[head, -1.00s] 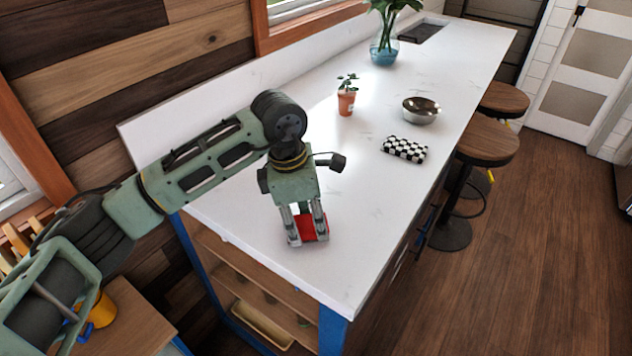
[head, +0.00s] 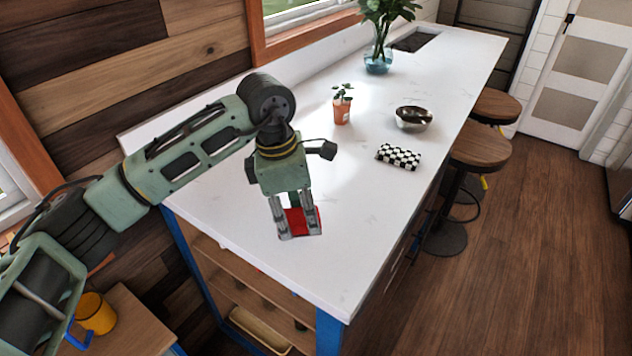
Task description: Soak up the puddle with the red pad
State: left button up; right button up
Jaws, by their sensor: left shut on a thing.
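The red pad (head: 297,222) is near the front end of the white counter (head: 340,270). My left gripper (head: 299,234) points down and is shut on the pad, with its fingers on either side of it. The pad is at or just above the counter surface; I cannot tell which. I cannot make out a puddle clearly; a pale glossy patch on the counter could be glare. My right gripper is not in view.
A black-and-white checkered item (head: 398,156), a metal bowl (head: 413,118), a potted plant (head: 342,108) and a glass vase (head: 378,60) stand farther back. Stools (head: 480,146) line the right side. A yellow mug (head: 95,313) is at lower left.

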pick_arm(q)
jog(key=shift+r+p, duration=0.4)
jog(key=shift+r, duration=0.95)
